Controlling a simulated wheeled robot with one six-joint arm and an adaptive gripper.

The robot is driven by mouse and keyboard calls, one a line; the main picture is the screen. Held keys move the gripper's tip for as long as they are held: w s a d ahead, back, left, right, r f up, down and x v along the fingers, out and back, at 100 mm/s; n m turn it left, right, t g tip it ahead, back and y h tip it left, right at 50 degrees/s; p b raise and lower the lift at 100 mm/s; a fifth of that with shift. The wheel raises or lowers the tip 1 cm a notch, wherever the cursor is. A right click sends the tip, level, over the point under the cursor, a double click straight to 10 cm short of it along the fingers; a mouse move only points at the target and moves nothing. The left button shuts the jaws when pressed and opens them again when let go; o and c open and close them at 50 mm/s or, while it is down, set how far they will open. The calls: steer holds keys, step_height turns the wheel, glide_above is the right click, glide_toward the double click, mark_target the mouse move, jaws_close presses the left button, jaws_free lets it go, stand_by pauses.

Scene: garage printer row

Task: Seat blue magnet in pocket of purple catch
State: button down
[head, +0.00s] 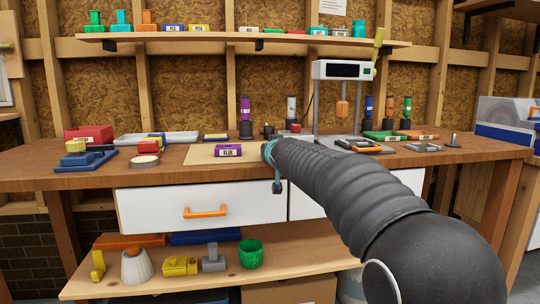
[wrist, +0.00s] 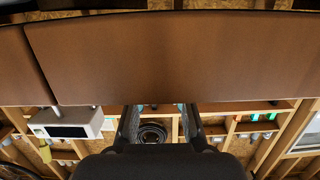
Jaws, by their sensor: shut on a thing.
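A purple block (head: 228,150) with a white label stands on a tan mat near the bench's front edge in the head view; it looks like the purple catch. Its pocket cannot be made out. My arm's end is just right of it, hiding most of my gripper. In the wrist view my gripper (wrist: 158,124) has its fingers on either side of a dark round thing (wrist: 152,133) with rings. I cannot tell whether this is the blue magnet; no blue magnet shows clearly elsewhere.
The tan mat (head: 203,156) lies on the wooden bench (head: 30,175). A purple bottle (head: 245,118) stands behind the block. A white-topped frame (head: 342,70), bottles and trays stand farther right. A red box (head: 88,134) and a tape roll (head: 145,162) are left.

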steer(key=shift+f+b, duration=0.25)
steer(key=shift+b, duration=0.05)
steer(key=c, duration=1.1)
jaws_free()
steer(key=shift+r, duration=0.1)
steer(key=shift+p, duration=0.3)
steer(key=b+v, duration=0.3)
steer(key=v, duration=1.1)
steer(key=shift+a+r, duration=0.2)
